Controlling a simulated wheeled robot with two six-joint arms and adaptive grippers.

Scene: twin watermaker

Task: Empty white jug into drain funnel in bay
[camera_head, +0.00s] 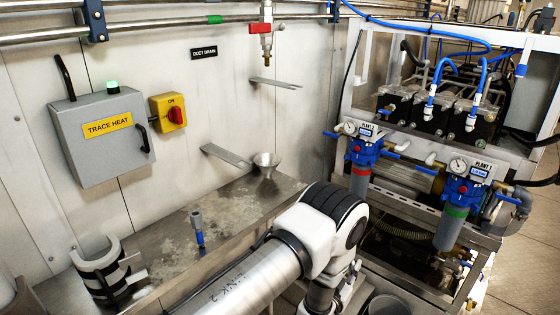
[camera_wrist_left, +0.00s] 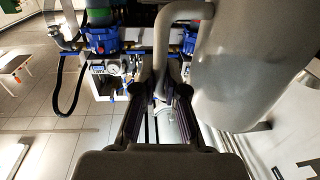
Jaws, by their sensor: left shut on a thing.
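The jug (camera_wrist_left: 240,65) shows in the left wrist view as a large pale grey cylinder at the right, with its looped handle (camera_wrist_left: 162,40) at the centre. My left gripper (camera_wrist_left: 162,88) is shut on the handle. In the head view my left arm reaches across the lower middle and bends down; its gripper is mostly hidden. A grey round rim (camera_head: 388,305) at the bottom edge may be the jug; its contents cannot be made out. The drain funnel (camera_head: 266,160) is a small metal cone at the back of the bay ledge. My right gripper is not seen.
A metal bracket (camera_head: 226,155) sticks out left of the funnel, and another (camera_head: 274,83) above it. A red-handled valve (camera_head: 261,28) hangs higher. A small grey-blue fitting (camera_head: 198,230) stands on the ledge. The blue filter units (camera_head: 455,195) stand at the right.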

